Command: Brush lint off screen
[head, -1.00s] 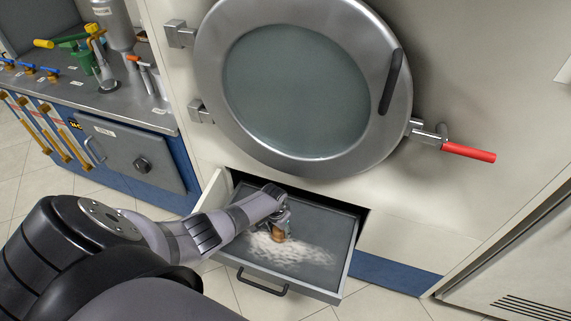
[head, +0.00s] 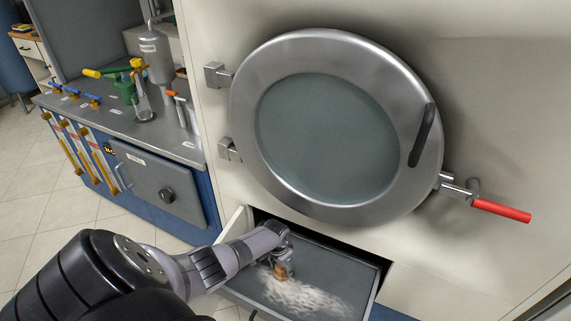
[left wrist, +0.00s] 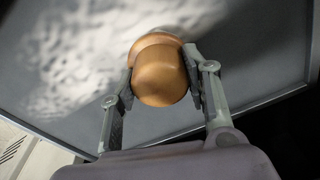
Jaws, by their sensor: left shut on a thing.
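The screen is the grey flat bottom (head: 338,269) of a pulled-out drawer below the round machine door. Whitish lint (head: 300,297) lies in a patch on it; the lint also shows in the left wrist view (left wrist: 85,60). My left gripper (head: 283,262) is over the screen at the upper left edge of the lint. It is shut on a rounded brown wooden handle (left wrist: 160,75), likely the brush, held between both fingers. The brush's bristles are hidden beneath the handle. My right gripper is not in view.
The drawer's rim (head: 372,292) surrounds the screen. The round metal door (head: 335,125) with a red-handled lever (head: 500,210) stands above it. A blue cabinet with a steel top (head: 110,125) is at the left.

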